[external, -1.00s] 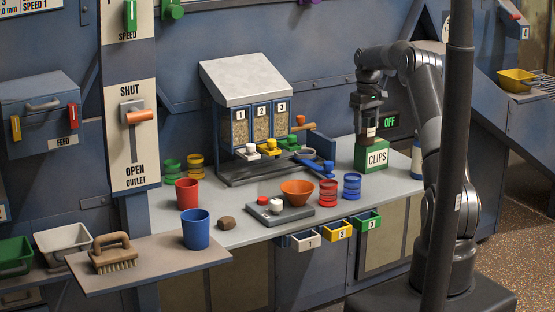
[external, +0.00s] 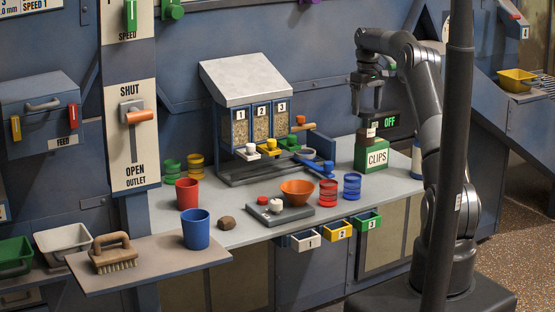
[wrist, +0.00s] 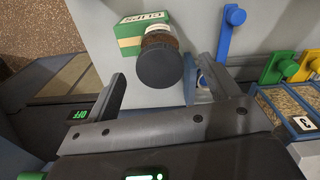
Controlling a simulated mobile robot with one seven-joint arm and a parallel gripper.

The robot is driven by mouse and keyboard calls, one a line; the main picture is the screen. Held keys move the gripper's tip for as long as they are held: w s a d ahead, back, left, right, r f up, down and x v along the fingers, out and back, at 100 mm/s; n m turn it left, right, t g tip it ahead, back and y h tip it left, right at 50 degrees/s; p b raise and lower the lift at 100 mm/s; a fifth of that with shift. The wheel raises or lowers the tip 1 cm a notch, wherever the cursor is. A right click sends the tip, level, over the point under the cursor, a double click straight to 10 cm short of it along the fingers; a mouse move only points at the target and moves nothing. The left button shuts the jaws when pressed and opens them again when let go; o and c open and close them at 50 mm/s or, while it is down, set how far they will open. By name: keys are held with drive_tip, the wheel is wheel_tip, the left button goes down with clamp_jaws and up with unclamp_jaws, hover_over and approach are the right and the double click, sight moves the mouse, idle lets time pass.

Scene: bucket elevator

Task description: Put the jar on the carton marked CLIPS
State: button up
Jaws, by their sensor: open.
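The green carton marked CLIPS (external: 369,157) stands on the right part of the counter. The jar (external: 368,132), brown with a pale label, stands upright on top of the carton. In the wrist view the jar's dark round lid (wrist: 160,68) faces me, and part of the carton (wrist: 130,36) shows behind it. My gripper (external: 367,110) is open just above the jar, with its fingers pointing down. In the wrist view the lid lies beyond the gap between the fingers (wrist: 150,90), and no grip on it shows.
Blue rings (external: 352,186), red rings (external: 328,192) and an orange bowl (external: 297,190) stand to the left. A blue lever (external: 318,166) sticks out nearby.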

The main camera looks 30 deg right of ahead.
wheel_tip(320, 180, up, 6)
drive_tip(key=shift+f, duration=0.15)
drive_tip(key=s+a+r+t+h, duration=0.1)
drive_tip(key=s+a+r, duration=0.75)
drive_tip(key=a, duration=0.25)
drive_tip(key=s+a+r+t, duration=0.2)
drive_tip(key=s+a+r, duration=0.5)
drive_tip(key=s+a, duration=0.3)
drive_tip(key=s+a+f+t, duration=0.1)
drive_tip(key=s+a+f, duration=0.2)
drive_tip(key=s, duration=0.5)
drive_tip(key=s+a+f+m, duration=0.1)
drive_tip(key=s+a+f, duration=0.2)
drive_tip(key=s, duration=0.6)
drive_tip(key=s+a+f+t+y, duration=0.1)
drive_tip(key=s+a+f, duration=0.2)
drive_tip(key=s, duration=0.6)
drive_tip(key=shift+s+a+f+m+t, duration=0.2)
drive_tip(key=shift+a+f+m+t, duration=0.1)
drive_tip(key=shift+f+m, duration=0.1)
